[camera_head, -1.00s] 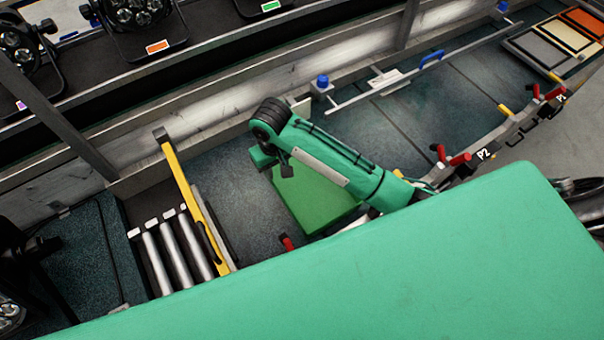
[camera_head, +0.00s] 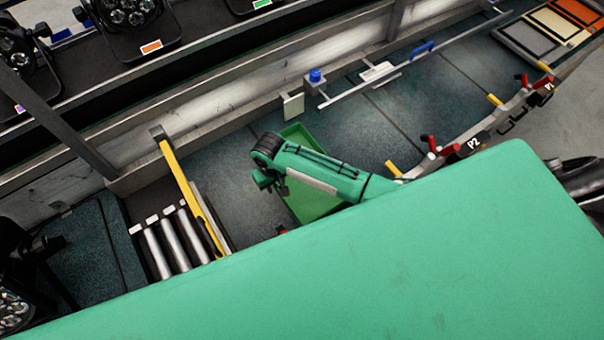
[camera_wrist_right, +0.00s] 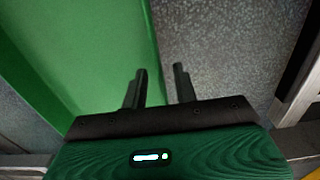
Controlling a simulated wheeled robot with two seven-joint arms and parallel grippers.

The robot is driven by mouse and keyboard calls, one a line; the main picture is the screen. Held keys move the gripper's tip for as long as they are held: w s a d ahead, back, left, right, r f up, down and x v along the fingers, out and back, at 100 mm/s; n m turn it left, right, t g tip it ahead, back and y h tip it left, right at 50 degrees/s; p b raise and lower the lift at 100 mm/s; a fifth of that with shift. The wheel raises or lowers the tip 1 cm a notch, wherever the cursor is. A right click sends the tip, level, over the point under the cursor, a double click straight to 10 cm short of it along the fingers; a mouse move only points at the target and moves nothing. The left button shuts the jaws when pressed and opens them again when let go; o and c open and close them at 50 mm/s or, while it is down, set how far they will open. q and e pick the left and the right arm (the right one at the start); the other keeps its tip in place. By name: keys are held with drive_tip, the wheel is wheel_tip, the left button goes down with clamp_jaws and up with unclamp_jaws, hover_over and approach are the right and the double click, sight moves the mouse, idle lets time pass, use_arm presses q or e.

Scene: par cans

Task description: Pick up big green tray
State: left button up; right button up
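The big green tray (camera_head: 312,204) lies on the dark bench surface in the head view, partly hidden under my right arm. In the right wrist view the tray (camera_wrist_right: 92,50) fills the upper left, and its right edge runs down toward the gap between my fingers. My right gripper (camera_wrist_right: 160,76) has its two fingers apart, with nothing clamped between them. In the head view the right gripper (camera_head: 265,181) shows small at the tray's left side. Whether the fingers touch the tray I cannot tell. My left gripper is not in view.
A yellow bar (camera_head: 190,196) and several silver rollers (camera_head: 173,240) are left of the tray. A metal rail with a blue knob (camera_head: 315,76) lies behind it. Stage lights (camera_head: 128,12) stand on the back shelf.

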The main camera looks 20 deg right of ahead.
drive_tip(key=shift+f, duration=0.75)
drive_tip(key=shift+c, duration=0.4)
clamp_jaws()
drive_tip(key=shift+r, duration=0.1)
drive_tip(key=shift+r, duration=0.1)
